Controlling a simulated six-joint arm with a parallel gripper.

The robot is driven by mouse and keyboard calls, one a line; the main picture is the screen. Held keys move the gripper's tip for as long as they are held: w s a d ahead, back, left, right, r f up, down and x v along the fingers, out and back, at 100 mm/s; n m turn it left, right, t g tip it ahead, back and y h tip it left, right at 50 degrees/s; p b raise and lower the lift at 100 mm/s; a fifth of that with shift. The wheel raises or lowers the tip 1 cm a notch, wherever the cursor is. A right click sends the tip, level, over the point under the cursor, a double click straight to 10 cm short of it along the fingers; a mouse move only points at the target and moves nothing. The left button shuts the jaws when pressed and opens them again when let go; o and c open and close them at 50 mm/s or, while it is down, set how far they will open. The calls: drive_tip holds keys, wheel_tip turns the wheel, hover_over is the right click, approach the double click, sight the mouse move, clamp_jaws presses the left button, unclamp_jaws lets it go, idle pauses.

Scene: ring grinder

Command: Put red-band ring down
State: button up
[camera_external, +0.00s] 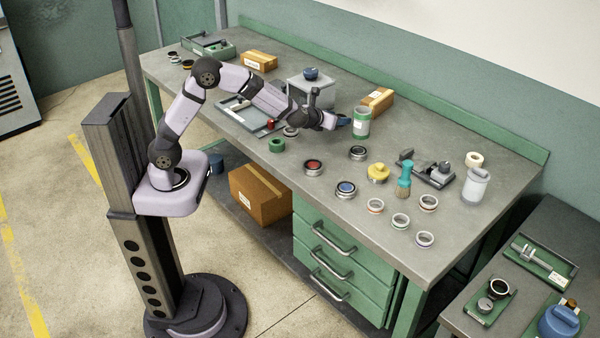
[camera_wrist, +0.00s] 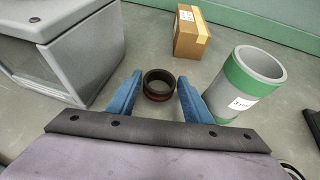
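The red-band ring (camera_wrist: 158,85) is dark with a red band low on its side. In the wrist view it appears to rest upright on the grey bench between my blue fingertips. My gripper (camera_wrist: 160,78) is open, with a thin gap showing on each side of the ring. In the external view my gripper (camera_external: 344,121) is low over the bench, just left of a green-and-grey cylinder, and the ring there cannot be made out.
The cylinder (camera_wrist: 245,85) stands close right of my gripper. A grey box-shaped machine (camera_wrist: 62,45) stands left, and a cardboard box (camera_wrist: 191,32) lies beyond. Several other rings, a brush (camera_external: 404,178) and a yellow-topped part (camera_external: 378,172) stand nearer the bench front. Bare bench lies between them.

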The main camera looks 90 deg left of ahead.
drive_tip(key=shift+o, duration=0.9)
drive_tip(key=shift+r, duration=0.15)
drive_tip(key=shift+r+p, duration=0.15)
drive_tip(key=shift+p, duration=0.15)
drive_tip(key=shift+s+d, duration=0.2)
drive_tip(key=shift+d, duration=0.15)
drive_tip(key=b+v, duration=0.1)
drive_tip(key=v, duration=1)
drive_tip(key=shift+r, duration=0.1)
